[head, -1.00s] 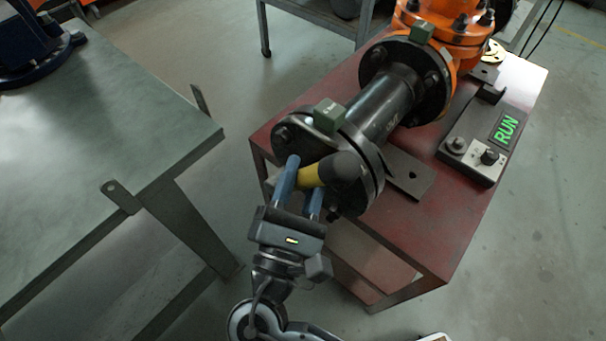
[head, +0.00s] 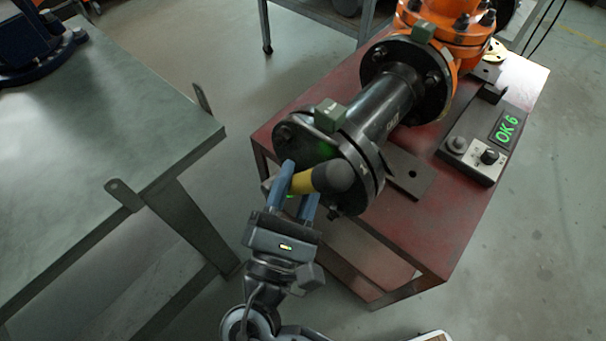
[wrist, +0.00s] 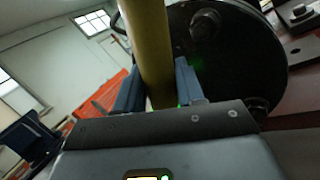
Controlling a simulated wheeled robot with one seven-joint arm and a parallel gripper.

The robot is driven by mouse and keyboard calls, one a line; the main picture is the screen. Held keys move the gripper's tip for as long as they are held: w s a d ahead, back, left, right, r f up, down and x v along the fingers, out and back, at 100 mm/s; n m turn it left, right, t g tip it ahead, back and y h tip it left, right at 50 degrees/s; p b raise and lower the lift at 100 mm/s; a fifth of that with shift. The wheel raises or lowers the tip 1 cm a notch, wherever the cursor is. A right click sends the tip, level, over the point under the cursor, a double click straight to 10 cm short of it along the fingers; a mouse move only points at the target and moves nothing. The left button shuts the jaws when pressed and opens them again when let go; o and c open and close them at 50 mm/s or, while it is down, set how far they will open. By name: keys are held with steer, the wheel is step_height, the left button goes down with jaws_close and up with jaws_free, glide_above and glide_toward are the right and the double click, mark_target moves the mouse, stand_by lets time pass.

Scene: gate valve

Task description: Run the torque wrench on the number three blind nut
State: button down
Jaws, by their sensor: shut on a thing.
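My gripper (head: 292,187) is shut on the yellow grip of the torque wrench (head: 303,182), at the near face of the black blind flange (head: 308,149). The wrench has a dark rounded end pointing right. In the wrist view, the yellow grip (wrist: 151,50) stands between my blue fingers (wrist: 157,85). Nuts show on the flange face in the wrist view, one near the top (wrist: 205,24) and one lower right. Which nut the wrench sits on is hidden. A green glow shows on the flange beside the wrench. The display (head: 507,127) reads "OK 6" in green.
The flange ends a black pipe spool (head: 382,103) on a red bench (head: 455,235), joined to an orange valve (head: 445,30). A control box (head: 474,158) with a knob stands at right. A grey-green table (head: 95,150) is at left, with open floor between.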

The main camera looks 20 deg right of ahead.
steer(key=shift+s+a, duration=0.45)
steer(key=shift+a, duration=0.2)
steer(key=shift+s+a, duration=0.4)
steer(key=shift+a, duration=0.25)
steer(key=shift+r, duration=0.1)
